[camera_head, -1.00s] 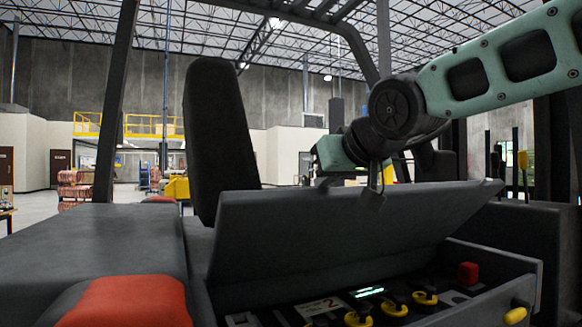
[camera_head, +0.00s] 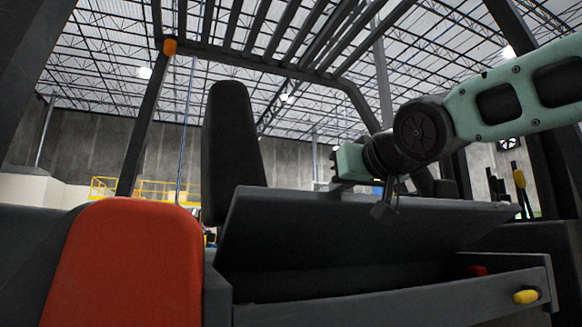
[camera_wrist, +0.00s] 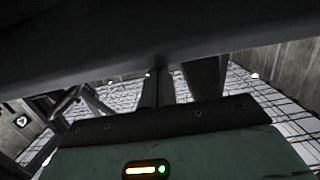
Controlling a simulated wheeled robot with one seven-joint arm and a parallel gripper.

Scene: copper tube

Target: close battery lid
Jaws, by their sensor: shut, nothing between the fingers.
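The dark grey battery lid (camera_head: 350,235) stands partly open, tilted over the battery compartment (camera_head: 400,303) of the forklift. In the wrist view a dark slab, seemingly the lid (camera_wrist: 120,45), crosses the top. My gripper (camera_wrist: 158,88) shows its narrow dark fingers together, with nothing between them; their tips run up to the slab's edge, and I cannot tell whether they touch it. In the head view its mint-green body (camera_head: 352,163) is just above the lid's upper edge, and the fingers cannot be made out. The compartment's inside is mostly hidden behind its front wall.
A black seat backrest (camera_head: 232,145) rises left of my gripper. An orange-red rounded part (camera_head: 125,262) stands at the front left. A red block (camera_head: 478,271) and yellow knob (camera_head: 525,296) are at the compartment's right. The overhead guard (camera_head: 260,57) spans above.

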